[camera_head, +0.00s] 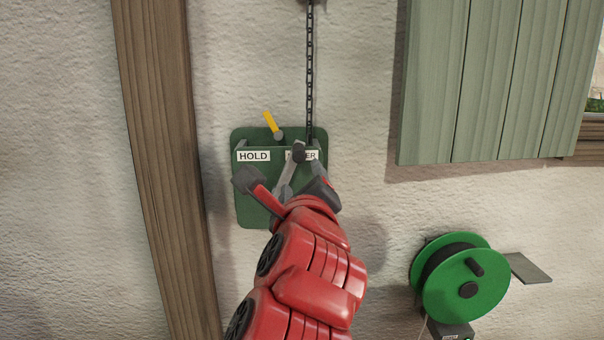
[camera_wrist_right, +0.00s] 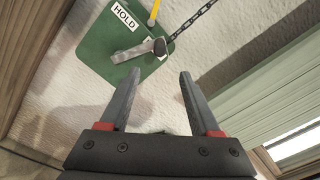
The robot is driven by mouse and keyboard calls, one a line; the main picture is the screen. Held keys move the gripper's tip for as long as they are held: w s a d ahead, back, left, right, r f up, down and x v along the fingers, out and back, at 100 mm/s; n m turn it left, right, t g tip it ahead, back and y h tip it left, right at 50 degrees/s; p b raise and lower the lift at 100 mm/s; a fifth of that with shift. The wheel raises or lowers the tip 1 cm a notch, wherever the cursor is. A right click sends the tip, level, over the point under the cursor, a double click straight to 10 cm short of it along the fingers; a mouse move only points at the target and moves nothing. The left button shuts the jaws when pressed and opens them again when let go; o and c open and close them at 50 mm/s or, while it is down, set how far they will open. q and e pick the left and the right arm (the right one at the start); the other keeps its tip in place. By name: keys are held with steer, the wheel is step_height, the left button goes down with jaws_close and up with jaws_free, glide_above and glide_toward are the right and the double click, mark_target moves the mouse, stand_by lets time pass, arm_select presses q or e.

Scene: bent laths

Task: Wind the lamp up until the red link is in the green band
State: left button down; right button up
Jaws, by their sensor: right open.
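A green winch plate (camera_head: 250,207) is fixed to the wall, with a label reading HOLD and a second label partly covered, ending in "ER". A yellow lever (camera_head: 270,122) at its top leans up and left, towards the HOLD side. A grey crank arm (camera_head: 288,178) with a dark knob (camera_head: 299,153) points up in front of the plate. The knob also shows in the right wrist view (camera_wrist_right: 160,46). My right gripper (camera_head: 284,181) is open and empty; in the wrist view, the crank lies beyond its fingertips (camera_wrist_right: 154,84). The lamp, red link and green band are not in view.
A dark chain (camera_head: 309,75) runs up from the plate. A wooden post (camera_head: 165,150) stands to the left, a green slatted shutter (camera_head: 485,85) hangs at upper right. A green reel (camera_head: 465,280) and a small grey shelf (camera_head: 528,268) are at lower right.

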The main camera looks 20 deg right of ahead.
mark_target(299, 159)
steer(key=w+a+r+n+p, duration=0.2)
steer(key=w+r+n+p, duration=0.35)
steer(key=n+p, duration=1.25)
steer(key=s+d+f+n+p, duration=0.4)
steer(key=n+p, duration=0.7)
steer(key=p, duration=0.8)
steer(key=shift+m, duration=0.3)
steer(key=w+b, duration=0.2)
steer(key=b, duration=0.1)
steer(key=w+f+b, duration=0.1)
steer(key=w+b, duration=0.1)
steer(key=b, duration=0.1)
steer(key=w+f+b, duration=0.1)
steer(key=w+b, duration=0.1)
steer(key=b, duration=0.2)
steer(key=shift+d, duration=0.3)
steer(key=shift+b+x, duration=0.85)
steer(key=shift+x, duration=0.35)
steer(key=p+x, duration=0.1)
steer(key=x, duration=0.1)
steer(key=p+x, duration=0.1)
steer(key=x, duration=0.2)
steer(key=r+p+x, duration=0.1)
steer(key=x, duration=0.2)
steer(key=shift+w, duration=0.1)
steer(key=shift+w+d+f+p, duration=0.15)
steer(key=shift+w+p, duration=0.15)
steer(key=shift+w, duration=0.25)
